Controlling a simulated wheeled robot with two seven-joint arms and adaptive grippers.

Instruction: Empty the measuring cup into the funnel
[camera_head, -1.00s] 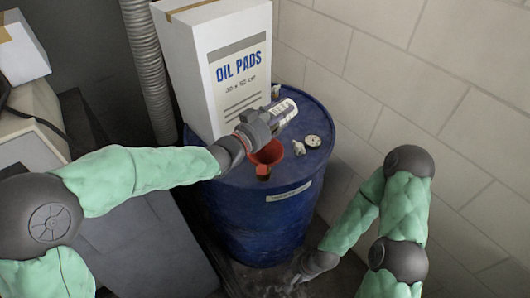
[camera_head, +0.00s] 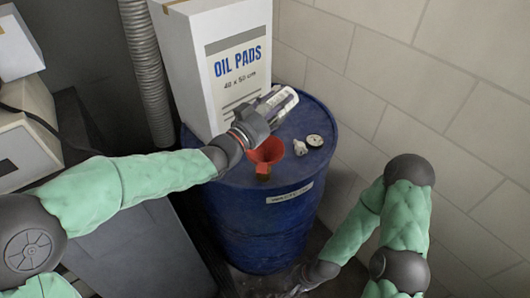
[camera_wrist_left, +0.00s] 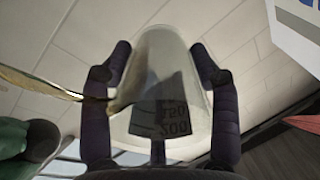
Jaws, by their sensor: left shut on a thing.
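My left gripper (camera_head: 262,112) is shut on a clear measuring cup (camera_head: 283,100) with dark printed marks. It holds the cup tilted above the top of the blue drum. In the left wrist view the cup (camera_wrist_left: 160,70) sits between both fingers, and an amber streak like liquid (camera_wrist_left: 40,85) runs off to its left. The red funnel (camera_head: 268,151) stands on the drum, below the gripper and slightly nearer to me. The cup's mouth does not appear directly over the funnel. My right gripper (camera_head: 303,281) hangs low beside the drum, too dark to read.
A small pale fitting (camera_head: 300,147) and a round cap (camera_head: 315,140) lie right of the funnel. A grey hose (camera_head: 148,75) and a block wall (camera_head: 420,70) flank the drum.

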